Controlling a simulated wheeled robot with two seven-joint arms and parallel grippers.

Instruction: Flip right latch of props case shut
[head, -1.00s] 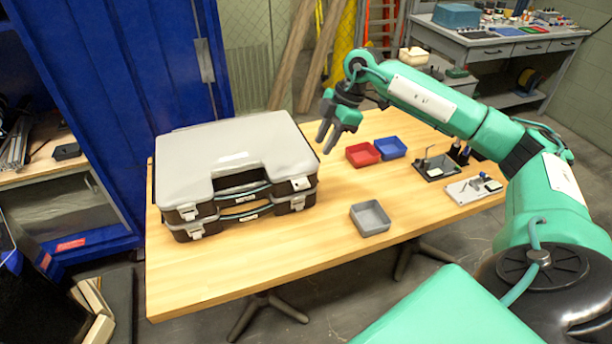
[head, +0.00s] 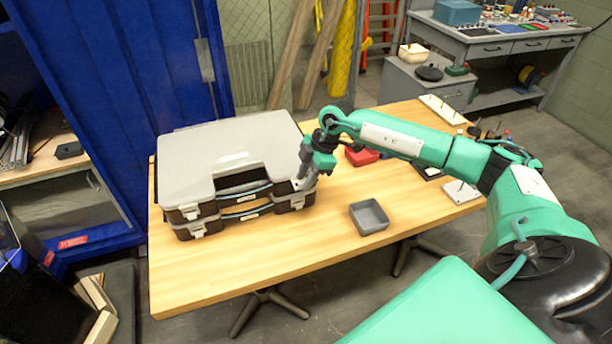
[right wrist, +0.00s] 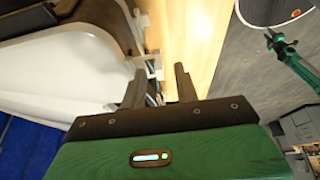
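Two dark cases are stacked on the table; the upper one (head: 235,150) has a light grey lid, which looks closed. Its left front latch (head: 190,211) is pale. Its right latch is mostly hidden behind my right gripper (head: 302,177) in the head view. In the right wrist view a pale latch piece (right wrist: 148,66) on the case's edge lies just ahead of the fingers. My right gripper also shows there (right wrist: 159,85), its fingers apart with nothing clearly held. I cannot tell whether a finger touches the latch. My left gripper is not in view.
A grey open tray (head: 369,216) stands right of the cases, with a red tray (head: 361,156) behind it. The wooden table (head: 240,265) is clear in front of the cases. A blue cabinet (head: 110,80) stands close behind them.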

